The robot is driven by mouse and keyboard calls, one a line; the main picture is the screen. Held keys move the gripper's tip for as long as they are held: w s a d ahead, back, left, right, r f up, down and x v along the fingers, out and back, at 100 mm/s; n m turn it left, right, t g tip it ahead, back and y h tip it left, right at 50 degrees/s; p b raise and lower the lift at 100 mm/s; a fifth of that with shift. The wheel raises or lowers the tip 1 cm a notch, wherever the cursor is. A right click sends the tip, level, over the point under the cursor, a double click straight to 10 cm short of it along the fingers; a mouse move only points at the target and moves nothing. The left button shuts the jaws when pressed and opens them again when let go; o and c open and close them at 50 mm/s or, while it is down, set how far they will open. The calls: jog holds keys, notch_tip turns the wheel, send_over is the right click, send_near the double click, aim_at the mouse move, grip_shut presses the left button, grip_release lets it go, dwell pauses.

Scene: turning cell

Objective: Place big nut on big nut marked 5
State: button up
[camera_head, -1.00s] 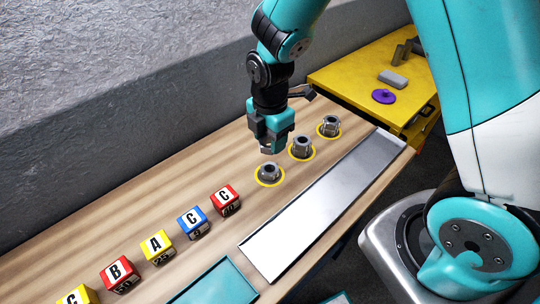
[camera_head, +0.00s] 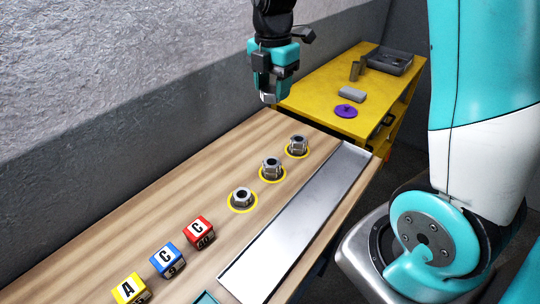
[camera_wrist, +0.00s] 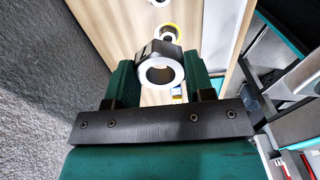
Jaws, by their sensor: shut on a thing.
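My gripper (camera_head: 268,95) hangs above the far end of the wooden table, its jaws shut on a big grey metal nut. In the wrist view this held nut (camera_wrist: 145,73) sits between the fingers (camera_wrist: 160,85), its round hole facing the camera. Three nuts stand in yellow rings on the table: a near one (camera_head: 242,205), a middle one (camera_head: 271,175) and a far one (camera_head: 297,151). One ringed nut (camera_wrist: 176,33) also shows beyond the held nut in the wrist view. I cannot read a 5 on any nut.
A long metal tray (camera_head: 300,220) lies right of the nuts. Lettered cubes in red (camera_head: 198,232), blue (camera_head: 167,259) and yellow (camera_head: 130,290) stand nearer. A yellow table (camera_head: 310,98) behind carries a purple disc (camera_head: 346,111) and grey block (camera_head: 352,94). A wall runs along the left.

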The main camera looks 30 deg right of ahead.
aim_at(272, 161)
notch_tip(272, 161, down, 20)
jog(key=p, duration=0.3)
jog(key=shift+d+r, duration=0.1)
jog(key=shift+r, duration=0.15)
jog(key=shift+f, duration=0.1)
jog(key=o, duration=1)
jog(key=shift+o, duration=0.2)
notch_tip(272, 161, up, 12)
jog(key=b, duration=0.3)
jog(key=s+a+r+m+y, duration=0.2)
jog(key=s+a+r+m, duration=0.4)
jog(key=s, duration=0.5)
jog(key=s+a+r+m+y, duration=0.2)
jog(key=s+a+r+m, duration=0.4)
jog(key=s+a+m, duration=0.2)
jog(key=s+a, duration=0.2)
jog(key=s, duration=0.1)
jog(key=shift+a+r+m, duration=0.15)
jog(key=shift+a+m, duration=0.05)
jog(key=shift+m, duration=0.1)
